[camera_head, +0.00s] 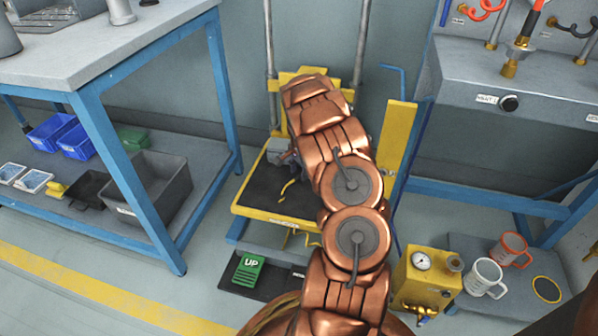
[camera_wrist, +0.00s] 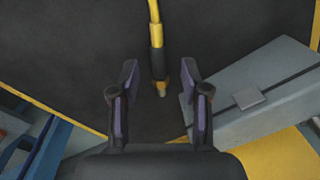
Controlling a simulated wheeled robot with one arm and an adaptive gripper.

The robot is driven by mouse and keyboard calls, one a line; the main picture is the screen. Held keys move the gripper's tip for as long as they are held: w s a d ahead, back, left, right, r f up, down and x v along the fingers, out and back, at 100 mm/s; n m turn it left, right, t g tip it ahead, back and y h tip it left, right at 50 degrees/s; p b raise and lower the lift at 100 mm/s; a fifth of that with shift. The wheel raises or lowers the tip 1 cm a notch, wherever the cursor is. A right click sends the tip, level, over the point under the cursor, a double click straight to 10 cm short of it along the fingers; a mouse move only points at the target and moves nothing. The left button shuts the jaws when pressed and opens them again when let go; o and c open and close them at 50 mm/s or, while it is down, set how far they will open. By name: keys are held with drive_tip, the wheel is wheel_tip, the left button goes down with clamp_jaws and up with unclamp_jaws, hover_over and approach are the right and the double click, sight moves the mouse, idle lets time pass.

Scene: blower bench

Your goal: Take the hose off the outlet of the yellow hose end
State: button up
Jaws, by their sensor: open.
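A yellow hose end lies on the black mat of the yellow platform (camera_head: 252,213). In the wrist view it is a yellow hose (camera_wrist: 154,12) with a black sleeve (camera_wrist: 157,62) and a brass-coloured tip (camera_wrist: 161,84) pointing toward my gripper. My gripper (camera_wrist: 160,80) is open, its two dark fingers on either side of the tip, with gaps on both sides. In the head view a short yellow piece (camera_head: 284,189) shows on the mat beside my arm. My gripper is mostly hidden by my arm there. I cannot tell any outlet joint apart from the hose end.
A grey box (camera_wrist: 262,92) lies close to my right finger. A yellow upright panel (camera_head: 397,140) stands right of my arm. Workbenches flank the platform; the right one (camera_head: 470,75) carries coloured hoses and brass fittings. A yellow gauge box (camera_head: 428,280) and mugs stand low at right.

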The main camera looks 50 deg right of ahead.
drive_tip(key=shift+r, duration=0.15)
wheel_tip(320, 180, up, 12)
drive_tip(key=s+a+r+n+g+p, duration=0.1)
drive_tip(key=s+a+r+n+p, duration=0.2)
drive_tip(key=a+r+p, duration=0.75)
drive_tip(key=s+a+r+n+p, duration=0.2)
drive_tip(key=s+a+r+p, duration=0.4)
drive_tip(key=r, duration=0.8)
drive_tip(key=s+a+r+n+g+p, duration=0.1)
drive_tip(key=a+r+n+p, duration=0.2)
drive_tip(key=a+r+p, duration=0.7)
drive_tip(key=s+a+r+n+p, duration=0.5)
drive_tip(key=s+a+r+p, duration=0.3)
drive_tip(key=s+r, duration=0.3)
drive_tip(key=s+a+r+n+p, duration=0.5)
drive_tip(key=s+a+r+p, duration=0.3)
drive_tip(key=s+r, duration=0.3)
drive_tip(key=shift+a+r+n+g+p, duration=0.15)
drive_tip(key=shift+r+n+g+p, duration=0.25)
drive_tip(key=shift+r+p, duration=0.4)
